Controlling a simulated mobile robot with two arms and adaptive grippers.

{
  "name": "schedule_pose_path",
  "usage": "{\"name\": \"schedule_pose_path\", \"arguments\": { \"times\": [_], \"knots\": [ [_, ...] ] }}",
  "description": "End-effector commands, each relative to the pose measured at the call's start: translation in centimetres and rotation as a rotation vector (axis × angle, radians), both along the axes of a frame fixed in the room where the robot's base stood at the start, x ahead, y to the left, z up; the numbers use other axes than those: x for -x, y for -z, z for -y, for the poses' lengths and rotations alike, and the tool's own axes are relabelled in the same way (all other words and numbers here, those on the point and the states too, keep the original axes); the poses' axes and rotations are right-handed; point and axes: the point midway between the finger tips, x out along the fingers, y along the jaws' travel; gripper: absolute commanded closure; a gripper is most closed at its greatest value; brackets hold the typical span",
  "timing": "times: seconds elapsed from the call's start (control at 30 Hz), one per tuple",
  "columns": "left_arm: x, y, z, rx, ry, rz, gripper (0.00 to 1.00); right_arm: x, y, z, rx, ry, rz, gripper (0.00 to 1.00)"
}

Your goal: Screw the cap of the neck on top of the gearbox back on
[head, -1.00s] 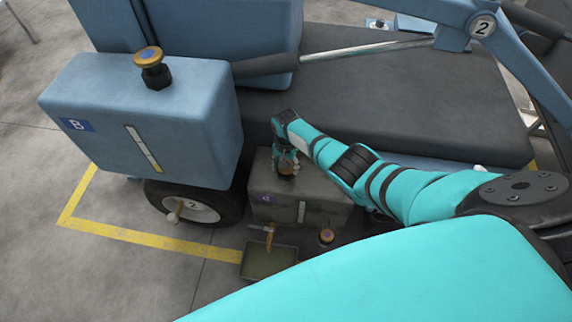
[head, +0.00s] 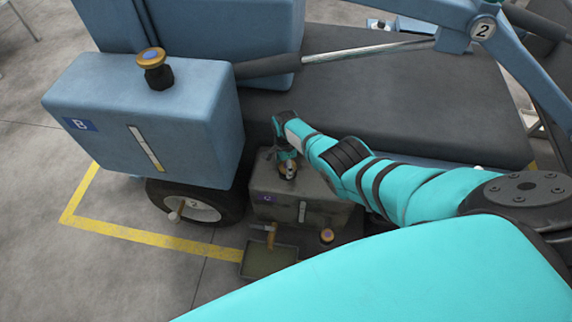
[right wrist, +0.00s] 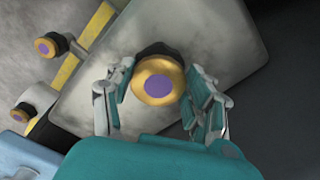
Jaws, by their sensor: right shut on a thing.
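The grey gearbox (head: 322,193) sits low beside the blue machine, with a purple label on its front. On its top is a dark neck, and at it a yellow cap (head: 288,170) with a purple centre. My right gripper (head: 286,161) reaches down from the right and is shut on this cap. In the right wrist view the cap (right wrist: 158,82) lies between the two fingers, with the dark neck (right wrist: 158,49) showing behind it. Whether the threads are engaged cannot be seen. My left gripper is not in view.
A blue tank (head: 135,125) marked B, with its own yellow-topped cap (head: 151,59), stands to the left. A tap with a brown handle (head: 271,235) is above a green tray (head: 262,264). Another yellow-topped cap (head: 327,236) is near the gearbox's front. A dark platform (head: 400,105) lies behind.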

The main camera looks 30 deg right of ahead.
Motion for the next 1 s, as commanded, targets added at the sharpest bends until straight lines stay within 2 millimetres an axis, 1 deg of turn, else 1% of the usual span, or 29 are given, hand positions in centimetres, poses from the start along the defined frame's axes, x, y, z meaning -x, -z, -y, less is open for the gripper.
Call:
{"name": "schedule_pose_path", "arguments": {
  "times": [0.1,0.37,0.7,0.87,0.9,1.0],
  "knots": [
    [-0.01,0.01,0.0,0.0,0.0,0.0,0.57,-0.11,-0.02,-0.02,-0.001,0.08,0.001,0.81],
    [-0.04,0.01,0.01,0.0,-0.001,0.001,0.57,-0.11,-0.01,0.0,-0.001,0.087,0.001,0.81],
    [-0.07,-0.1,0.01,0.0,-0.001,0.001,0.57,-0.11,0.02,0.02,0.0,0.296,0.0,0.81],
    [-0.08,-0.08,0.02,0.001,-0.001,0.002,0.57,-0.08,0.05,0.04,0.001,0.299,-0.001,0.81],
    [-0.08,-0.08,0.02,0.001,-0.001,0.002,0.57,-0.08,0.06,0.04,0.001,0.298,-0.001,0.41],
    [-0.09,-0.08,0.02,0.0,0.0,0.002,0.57,-0.08,0.05,0.03,0.0,0.298,-0.001,0.28]
  ]
}}
